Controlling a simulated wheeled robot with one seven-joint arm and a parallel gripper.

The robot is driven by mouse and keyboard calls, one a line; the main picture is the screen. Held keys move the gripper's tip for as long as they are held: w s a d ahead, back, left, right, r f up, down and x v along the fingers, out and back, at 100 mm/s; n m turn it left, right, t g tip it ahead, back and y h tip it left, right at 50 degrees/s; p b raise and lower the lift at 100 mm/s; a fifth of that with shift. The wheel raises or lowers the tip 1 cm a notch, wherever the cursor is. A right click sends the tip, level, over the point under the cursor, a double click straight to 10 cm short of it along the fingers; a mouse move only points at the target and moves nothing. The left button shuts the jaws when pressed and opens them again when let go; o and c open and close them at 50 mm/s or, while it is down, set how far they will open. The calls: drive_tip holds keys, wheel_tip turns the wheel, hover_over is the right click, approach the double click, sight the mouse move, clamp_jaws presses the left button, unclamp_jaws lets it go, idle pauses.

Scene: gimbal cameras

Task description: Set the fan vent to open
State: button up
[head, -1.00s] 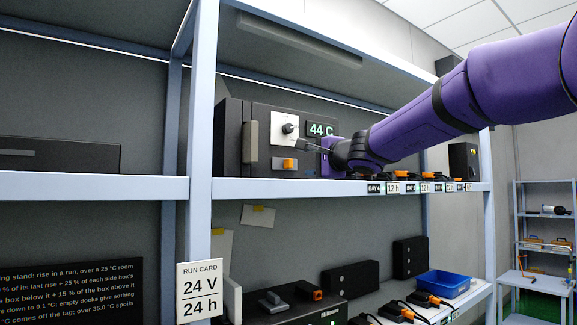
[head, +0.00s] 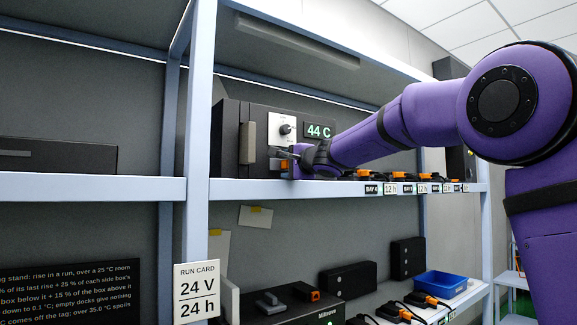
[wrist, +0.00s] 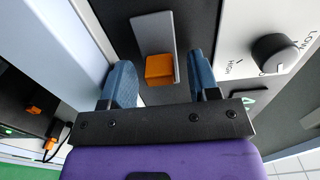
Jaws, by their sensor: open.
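The black unit (head: 262,115) on the shelf carries a small grey plate with an orange tab, which I take to be the fan vent slider. In the wrist view the orange tab (wrist: 159,69) sits at the near end of the grey plate (wrist: 150,30). My gripper (wrist: 161,80) is open, with one blue-grey finger on each side of the tab and gaps between. In the head view my gripper (head: 284,156) is at the unit's front and hides most of the tab and plate. No vent label is readable.
A black dial (wrist: 275,52) on a white panel marked LOW and HIGH is close to the right finger. The display (head: 319,130) reads 44 C. A grey handle (head: 248,143) is left of the gripper. Orange-topped items (head: 402,176) line the shelf at right.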

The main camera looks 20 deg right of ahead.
clamp_jaws()
drive_tip(key=d, duration=0.2)
drive_tip(key=w+d, duration=0.1)
drive_tip(key=d, duration=0.1)
drive_tip(key=w+d, duration=0.1)
drive_tip(key=d, duration=0.1)
unclamp_jaws()
drive_tip(key=shift+d, duration=0.15)
drive_tip(key=v, duration=1)
drive_tip(key=shift+s, duration=0.4)
